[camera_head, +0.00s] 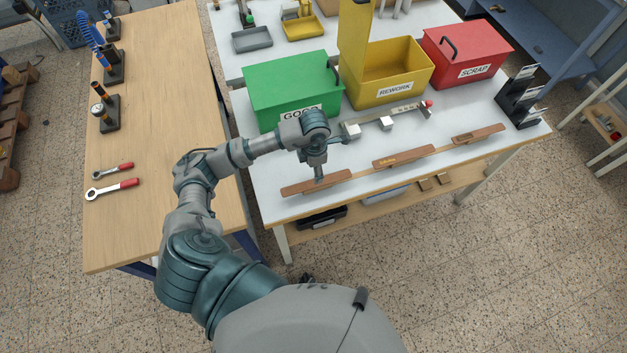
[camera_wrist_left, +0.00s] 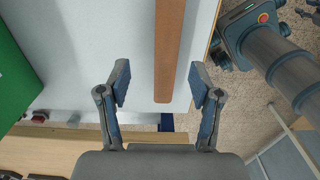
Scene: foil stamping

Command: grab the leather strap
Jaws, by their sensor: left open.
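A long brown leather strap (camera_head: 335,179) lies along the front edge of the white table, at the left. It also shows in the left wrist view (camera_wrist_left: 169,45), its near end between my fingers. My left gripper (camera_head: 319,178) is over this strap in the head view. In the wrist view my left gripper (camera_wrist_left: 160,82) is open, one finger on each side of the strap, with gaps beside it. I cannot tell how high the fingertips are above the table. A second brown strap (camera_head: 412,155) with a small gold mark and a third strap (camera_head: 478,134) lie further right. My right gripper is not in view.
A green GOOD bin (camera_head: 285,85), a yellow REWORK bin (camera_head: 395,90) and a red SCRAP bin (camera_head: 475,70) stand behind the straps. A metal bar-like tool (camera_head: 395,115) lies between. A wooden bench (camera_head: 165,130) with tools is at left.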

